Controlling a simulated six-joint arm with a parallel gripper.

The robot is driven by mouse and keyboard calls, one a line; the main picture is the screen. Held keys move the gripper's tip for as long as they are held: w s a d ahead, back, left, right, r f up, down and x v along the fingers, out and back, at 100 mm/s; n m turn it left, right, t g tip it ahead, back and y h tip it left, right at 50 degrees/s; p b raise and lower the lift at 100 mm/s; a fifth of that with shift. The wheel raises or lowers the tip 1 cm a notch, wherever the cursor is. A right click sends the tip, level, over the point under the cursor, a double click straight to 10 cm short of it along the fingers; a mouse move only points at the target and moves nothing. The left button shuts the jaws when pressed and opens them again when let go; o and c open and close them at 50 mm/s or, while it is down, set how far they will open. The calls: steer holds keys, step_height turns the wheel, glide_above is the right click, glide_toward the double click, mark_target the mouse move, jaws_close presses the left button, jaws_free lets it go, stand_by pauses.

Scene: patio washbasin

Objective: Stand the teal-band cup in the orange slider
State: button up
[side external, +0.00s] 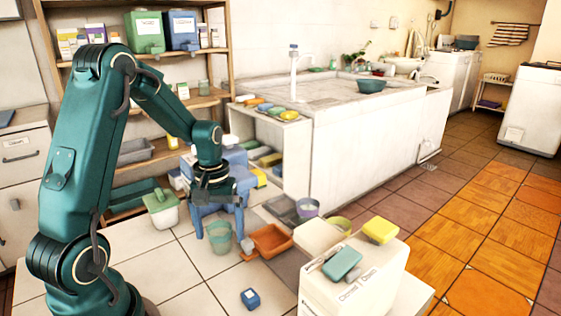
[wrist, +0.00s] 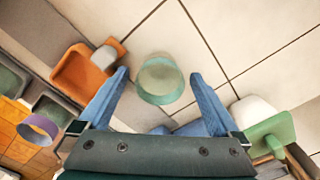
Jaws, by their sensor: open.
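The teal-band cup (side external: 219,238) is a translucent green cup standing on the pale tiled surface. In the wrist view the cup (wrist: 160,82) shows between and just beyond my fingertips, with a gap on each side. My gripper (side external: 219,226) is open, its blue fingers pointing down above and around the cup; it also shows in the wrist view (wrist: 159,74). The orange slider (side external: 271,239) is a shallow orange tray with a pale grey tab, just right of the cup; in the wrist view the slider (wrist: 72,78) lies left of my fingers. It looks empty.
A purple-rimmed cup (side external: 307,208) stands beyond the slider. A white tub with a green lid (side external: 161,208) stands left of my gripper. A small blue box (side external: 250,299) lies in front. A white carton (side external: 355,285) stands at the right. The tiles in front are mostly clear.

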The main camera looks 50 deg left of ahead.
steer(key=shift+f, duration=0.15)
steer(key=c, duration=1.5)
steer(key=shift+c, duration=0.2)
